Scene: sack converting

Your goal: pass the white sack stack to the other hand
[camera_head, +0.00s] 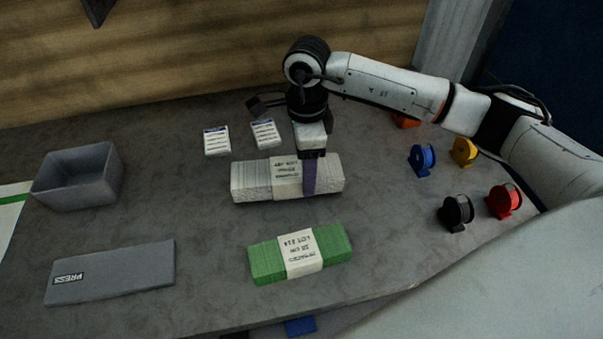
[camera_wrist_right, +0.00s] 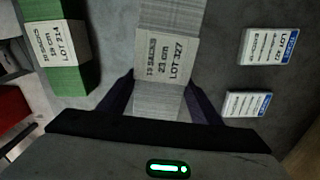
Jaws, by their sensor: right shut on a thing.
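The white sack stack (camera_head: 250,182) has a paper band with printed text around its middle. It lies on the grey table, near the centre of the head view. My right gripper (camera_head: 311,176) comes down over it from behind and is shut on the stack, right of the band. In the right wrist view the stack (camera_wrist_right: 168,22) runs between the two purple fingers of the gripper (camera_wrist_right: 160,100). I cannot tell whether the stack is lifted clear of the table. My left gripper is in neither view.
A green sack stack (camera_head: 335,245) lies in front of the white one. A grey bin (camera_head: 75,205) and a grey PRESS plate (camera_head: 125,275) are at left. Two label cards (camera_head: 217,140) lie behind. Several coloured spools, one blue (camera_head: 422,160), stand at right.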

